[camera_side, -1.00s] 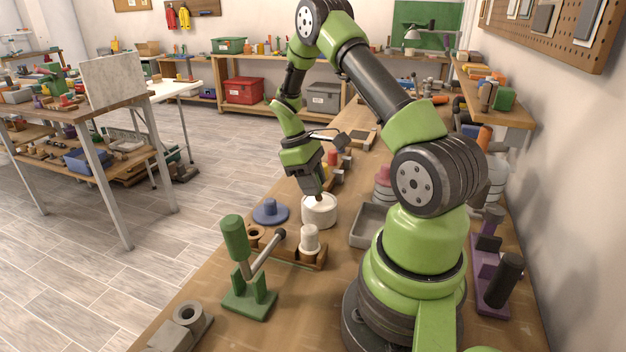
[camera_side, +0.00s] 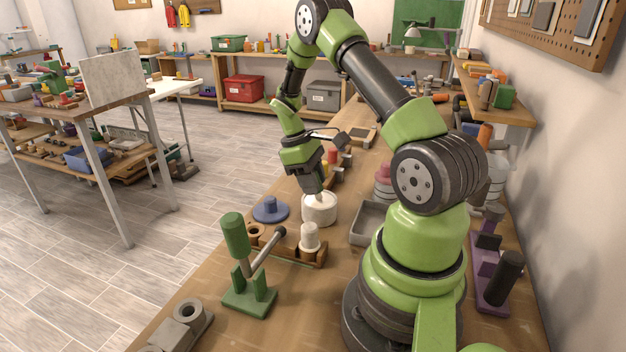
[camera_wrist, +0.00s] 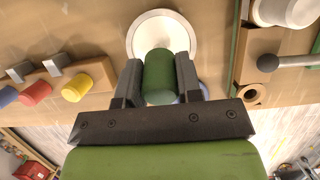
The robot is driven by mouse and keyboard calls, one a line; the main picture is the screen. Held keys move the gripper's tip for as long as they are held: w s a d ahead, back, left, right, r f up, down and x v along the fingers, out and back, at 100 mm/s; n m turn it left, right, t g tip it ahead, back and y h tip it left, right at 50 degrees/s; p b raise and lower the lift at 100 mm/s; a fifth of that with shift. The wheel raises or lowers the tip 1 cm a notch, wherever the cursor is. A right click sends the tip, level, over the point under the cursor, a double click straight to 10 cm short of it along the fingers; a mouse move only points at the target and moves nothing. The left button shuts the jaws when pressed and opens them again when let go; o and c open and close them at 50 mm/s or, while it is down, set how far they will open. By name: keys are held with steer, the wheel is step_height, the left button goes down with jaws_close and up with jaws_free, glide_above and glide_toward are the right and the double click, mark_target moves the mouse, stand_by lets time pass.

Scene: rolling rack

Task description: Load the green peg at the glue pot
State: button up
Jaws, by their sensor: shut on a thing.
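The green peg (camera_wrist: 159,78) is between the two fingers of my gripper (camera_wrist: 158,82) in the wrist view. The gripper is shut on it. The glue pot (camera_side: 319,212) is a round white pot on the bench, and its pale round top (camera_wrist: 161,26) shows behind the peg in the wrist view. In the side view my gripper (camera_side: 317,190) is right over the pot, close to its top. The peg is hidden there, so I cannot tell whether its end touches the pot.
A blue disc with a knob (camera_side: 270,211) stands left of the pot. A wooden block with a white peg (camera_side: 310,238) and a green lever press (camera_side: 247,275) stand in front. A grey tray (camera_side: 368,226) is to the right. Coloured pegs in wooden holders (camera_wrist: 35,94) lie nearby.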

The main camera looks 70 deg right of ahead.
steer(key=shift+r, duration=3.5)
steer(key=w+a+r, duration=0.2)
steer(key=a, duration=0.8)
steer(key=w+a+r, duration=0.2)
steer(key=w+a, duration=0.1)
steer(key=a, duration=0.8)
steer(key=shift+w+a, duration=0.15)
steer(key=shift+a, duration=0.15)
